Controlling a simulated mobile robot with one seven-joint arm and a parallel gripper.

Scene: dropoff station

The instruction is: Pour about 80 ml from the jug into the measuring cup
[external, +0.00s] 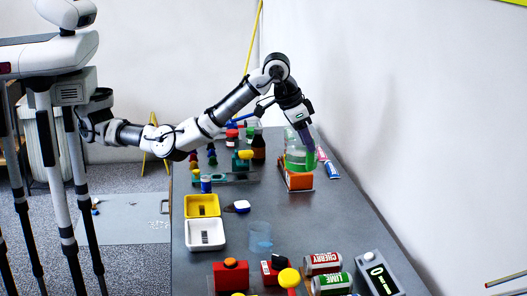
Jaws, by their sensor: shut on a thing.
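The jug (296,158) is clear and holds green liquid. It is at the far right part of the table, just above or on an orange block; I cannot tell whether it touches it. My gripper (306,138) reaches down from above and is shut on the jug; the grip itself is small and partly hidden. The jug looks about upright. A clear, bluish cup, likely the measuring cup (260,238), stands on the table nearer the camera, well apart from my gripper.
The orange block (298,180) is below the jug, with tubes (328,165) to its right. Yellow (202,205) and white (205,235) trays lie left. The grey table's (315,220) right middle is clear.

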